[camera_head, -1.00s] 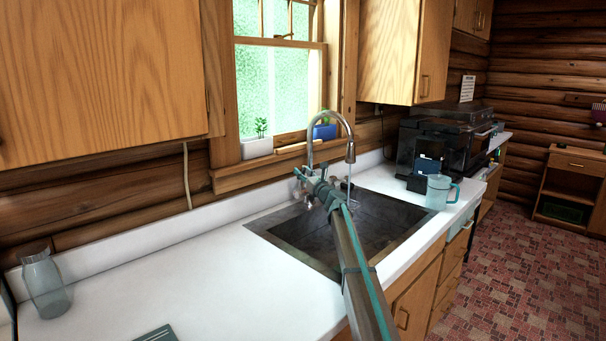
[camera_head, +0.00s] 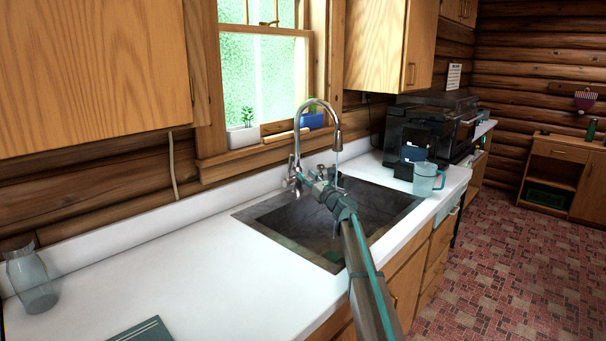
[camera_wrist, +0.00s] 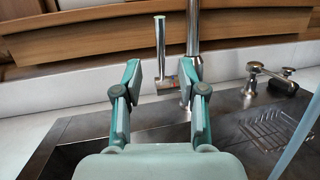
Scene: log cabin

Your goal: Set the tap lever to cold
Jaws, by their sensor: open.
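The tap (camera_head: 297,145) is a tall curved metal spout at the back of the sink (camera_head: 270,225), and water runs from its tip. In the wrist view, its post (camera_wrist: 194,35) rises behind my right finger. The tap lever (camera_wrist: 160,45) is a slim metal rod standing upright to the left of the post. A small red mark shows near its base. My gripper (camera_wrist: 159,74) is open and empty, its fingers pointing toward the lever, which shows between them. In the head view my gripper (camera_head: 318,182) partly hides the tap's base, and I cannot make out the lever.
A clear mug (camera_head: 427,178) stands right of the sink. A glass jar (camera_head: 30,280) stands far left. The counter (camera_head: 190,260) left of the sink is mostly clear.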

